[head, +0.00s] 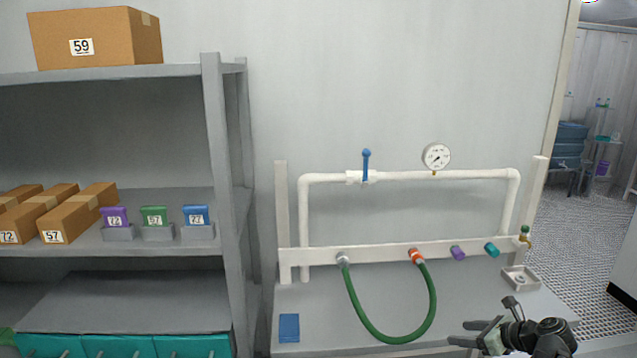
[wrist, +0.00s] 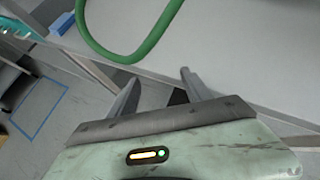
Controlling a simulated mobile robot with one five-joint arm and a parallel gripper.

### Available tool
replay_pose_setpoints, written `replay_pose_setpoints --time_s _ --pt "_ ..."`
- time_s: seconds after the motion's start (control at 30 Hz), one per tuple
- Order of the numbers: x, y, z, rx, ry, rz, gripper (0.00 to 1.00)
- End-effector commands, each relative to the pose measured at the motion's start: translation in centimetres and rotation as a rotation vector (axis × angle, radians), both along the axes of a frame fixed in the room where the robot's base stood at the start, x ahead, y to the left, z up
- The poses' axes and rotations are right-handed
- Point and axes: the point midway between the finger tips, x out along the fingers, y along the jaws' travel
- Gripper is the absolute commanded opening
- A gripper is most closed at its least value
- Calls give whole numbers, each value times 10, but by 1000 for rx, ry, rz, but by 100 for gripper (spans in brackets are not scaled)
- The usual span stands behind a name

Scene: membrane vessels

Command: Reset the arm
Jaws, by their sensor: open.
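My gripper (head: 468,333) shows at the bottom right of the head view, in front of the bench's lower edge. Its two fingers point left and stand apart, with nothing between them. In the wrist view my gripper (wrist: 158,88) also has its fingers spread and empty, with the bench edge and the floor behind. A green hose (head: 384,338) hangs in a loop from the white rail, to the left of my gripper and apart from it. The hose also crosses the top of the wrist view (wrist: 135,55). Most of my arm is out of view.
A pipe frame with a blue valve handle (head: 366,160) and a gauge (head: 437,156) stands on the bench (head: 460,290). A blue block (head: 289,327) lies at the bench's left. A grey shelf (head: 217,180) with boxes stands at left. A doorway opens at right.

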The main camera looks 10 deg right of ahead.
Motion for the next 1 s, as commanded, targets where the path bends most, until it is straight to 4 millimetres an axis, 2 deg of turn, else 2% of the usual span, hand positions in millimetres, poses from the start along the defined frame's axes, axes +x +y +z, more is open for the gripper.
replay_pose_setpoints --time_s 0.03,0.17,0.2,0.3,0.5,0.6,0.7,0.77,1.0 --pt "9 27 -7 -82 10 109 58" --pt "23 107 -34 -374 19 510 58" --pt "25 135 -43 -480 13 671 58" --pt "23 197 -62 -717 -18 1077 58" --pt "5 292 -83 -1067 -136 1862 58" --pt "-4 319 -86 -1164 -192 2164 58" --pt "-9 333 -86 -1208 -227 2336 58" --pt "-10 325 -86 -1217 -237 2385 58" --pt "-11 325 -86 -1221 -242 2399 58"
